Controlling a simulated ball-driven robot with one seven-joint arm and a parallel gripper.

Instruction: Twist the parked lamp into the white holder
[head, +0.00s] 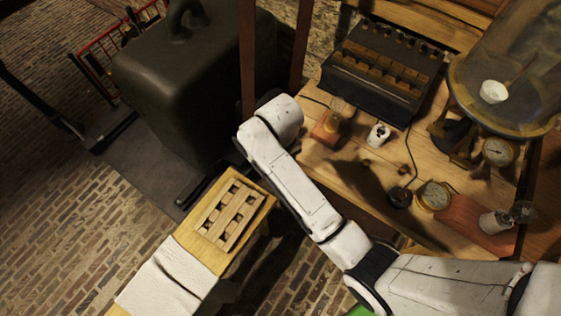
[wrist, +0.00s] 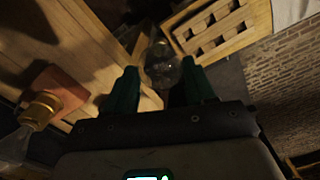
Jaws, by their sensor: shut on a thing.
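My gripper (wrist: 160,85) has its two teal fingers on either side of a clear glass lamp bulb (wrist: 163,66) in the wrist view and is shut on it. The lamp's base is hidden. In the head view my white arm hides the gripper and this lamp. A small white holder (head: 378,135) stands on the wooden table, right of my arm's end. Another white holder (head: 494,222), with a glass bulb beside or in it, is on a red-brown board at the right. I cannot tell which one the task names.
A wooden block with a brass socket and bulb (head: 328,126) stands near my arm's end; it also shows in the wrist view (wrist: 55,97). A slatted rack (head: 230,215) is lower left.

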